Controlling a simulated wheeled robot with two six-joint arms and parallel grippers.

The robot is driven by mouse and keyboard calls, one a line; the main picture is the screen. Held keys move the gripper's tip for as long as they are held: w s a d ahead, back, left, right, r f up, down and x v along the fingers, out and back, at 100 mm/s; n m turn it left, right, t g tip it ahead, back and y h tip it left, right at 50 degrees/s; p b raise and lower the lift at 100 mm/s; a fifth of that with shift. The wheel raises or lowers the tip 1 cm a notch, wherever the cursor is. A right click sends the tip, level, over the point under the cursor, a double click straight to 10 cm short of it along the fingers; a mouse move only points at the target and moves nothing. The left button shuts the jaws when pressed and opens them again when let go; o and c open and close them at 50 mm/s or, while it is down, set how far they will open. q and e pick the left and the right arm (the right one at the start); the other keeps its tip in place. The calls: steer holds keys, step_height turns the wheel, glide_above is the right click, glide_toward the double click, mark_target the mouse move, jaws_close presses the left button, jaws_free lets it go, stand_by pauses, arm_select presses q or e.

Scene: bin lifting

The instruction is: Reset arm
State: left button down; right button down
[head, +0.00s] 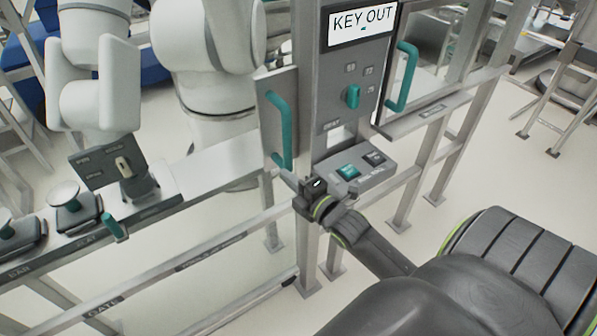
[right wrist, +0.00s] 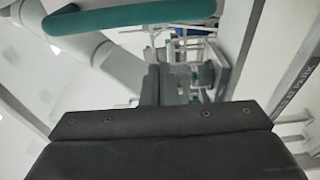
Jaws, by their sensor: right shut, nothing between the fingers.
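My right gripper (head: 290,180) is shut and empty in the head view. Its tip is close to the lower end of a teal door handle (head: 279,130); I cannot tell whether they touch. In the right wrist view a teal bar (right wrist: 130,16) crosses the top, beyond the dark gripper body. A grey control panel (head: 333,60) carries a "KEY OUT" sign (head: 362,24) and a teal knob (head: 352,96). Below it, a box with a teal button (head: 348,172) is right of my gripper. My left gripper is not in view.
A second teal handle (head: 403,76) is on the right of the panel. A metal rail (head: 210,232) runs across the lower left. A left ledge (head: 165,208) bears a small switch box (head: 107,164) and knobs. Bare floor (head: 480,170) shows at right.

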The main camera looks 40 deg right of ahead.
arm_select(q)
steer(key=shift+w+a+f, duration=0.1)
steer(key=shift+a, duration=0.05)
arm_select(e)
steer(key=shift+s+a, duration=0.2)
steer(key=shift+s, duration=1.65)
